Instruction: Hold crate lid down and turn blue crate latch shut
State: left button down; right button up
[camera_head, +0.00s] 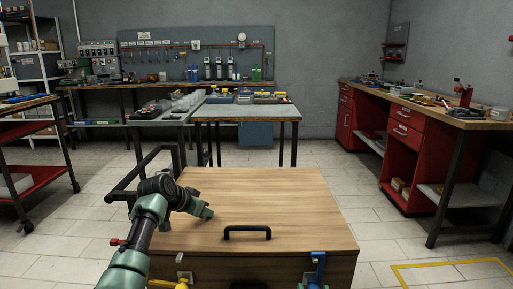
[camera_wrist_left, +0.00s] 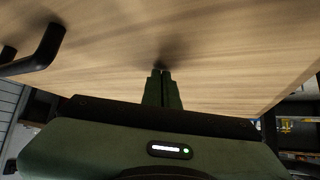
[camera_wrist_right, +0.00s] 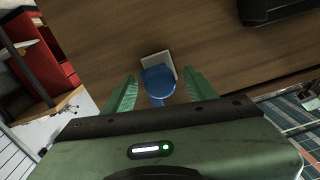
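The wooden crate lid (camera_head: 290,200) lies flat on the crate, with a black handle (camera_head: 247,233) near its front edge. The handle also shows at the upper left of the left wrist view (camera_wrist_left: 38,55). My left gripper (camera_head: 208,213) is shut and empty, its fingertips at the lid's surface left of the handle; it also shows in the left wrist view (camera_wrist_left: 161,74). The blue latch (camera_head: 318,268) is on the crate's front, at the right. In the right wrist view, my right gripper (camera_wrist_right: 160,84) is open, its fingers on either side of the blue latch (camera_wrist_right: 158,80).
A yellow latch (camera_head: 182,284) is on the crate's front left. A work table (camera_head: 250,112) stands behind the crate, and a red workbench (camera_head: 405,130) is on the right. Open tiled floor (camera_head: 345,190) lies between crate and workbench.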

pick_arm(q)
jog(key=shift+f, duration=0.2)
pick_arm(e)
jog(key=s, duration=1)
dwell(0.5)
pick_arm(q)
jog(key=shift+r, duration=0.15)
pick_arm(e)
jog(key=shift+r, duration=0.1)
pick_arm(q)
notch_tip(320, 180, up, 9)
jog(key=p, duration=0.9)
pick_arm(e)
notch_tip(320, 180, up, 9)
jog(key=shift+f, duration=0.2)
